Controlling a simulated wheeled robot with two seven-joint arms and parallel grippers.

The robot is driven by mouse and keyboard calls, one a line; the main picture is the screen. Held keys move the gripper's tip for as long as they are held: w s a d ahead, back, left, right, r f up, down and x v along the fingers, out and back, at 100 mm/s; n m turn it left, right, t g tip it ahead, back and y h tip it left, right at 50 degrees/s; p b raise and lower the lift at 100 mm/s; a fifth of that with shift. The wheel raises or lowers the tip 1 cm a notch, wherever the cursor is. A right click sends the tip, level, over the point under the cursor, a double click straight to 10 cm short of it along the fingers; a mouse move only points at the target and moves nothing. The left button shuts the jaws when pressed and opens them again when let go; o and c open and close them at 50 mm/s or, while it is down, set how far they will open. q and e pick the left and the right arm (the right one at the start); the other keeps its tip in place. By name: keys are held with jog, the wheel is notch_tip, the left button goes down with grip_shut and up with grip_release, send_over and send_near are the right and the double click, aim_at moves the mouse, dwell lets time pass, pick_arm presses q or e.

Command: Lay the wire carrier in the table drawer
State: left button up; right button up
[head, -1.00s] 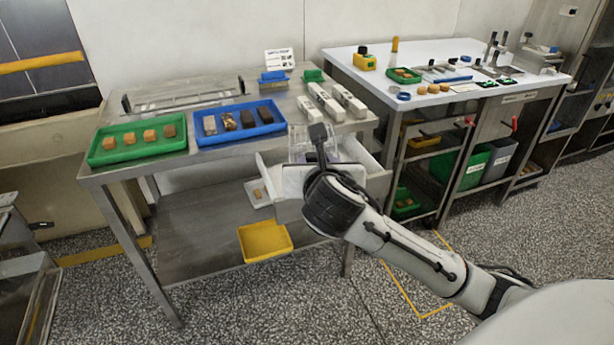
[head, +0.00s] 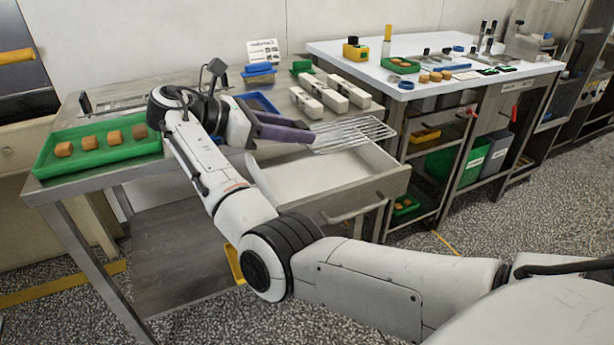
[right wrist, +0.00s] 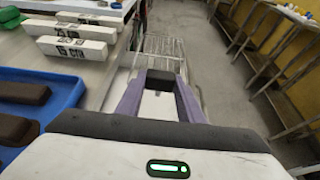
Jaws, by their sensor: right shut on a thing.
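The wire carrier (head: 352,134) is a flat rack of thin bright wires. My right gripper (head: 308,131) is shut on its left end and holds it roughly level over the drawer. The table drawer (head: 372,198) is pulled open, with a pale, empty-looking inside and a bar handle on its front. The carrier appears apart from the drawer, above its far right part. In the right wrist view the carrier (right wrist: 162,47) reaches out beyond the gripper's purple fingers (right wrist: 160,85), with part of it hidden by the dark fingertips. My left gripper is not in view.
On the steel table are a green tray (head: 98,147) with brown blocks, a blue tray (head: 258,101) partly behind my arm, and several white labelled bars (head: 325,96). A white-topped bench (head: 440,90) stands to the right. A yellow bin (head: 234,263) is below.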

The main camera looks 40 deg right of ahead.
notch_tip(320, 180, down, 10)
jog(key=shift+s+r+b, duration=0.1)
jog(key=shift+r+b, duration=0.1)
jog(key=shift+b, duration=0.85)
jog(key=shift+f, duration=0.6)
jog(key=o, duration=1.1)
jog(key=shift+r, duration=0.1)
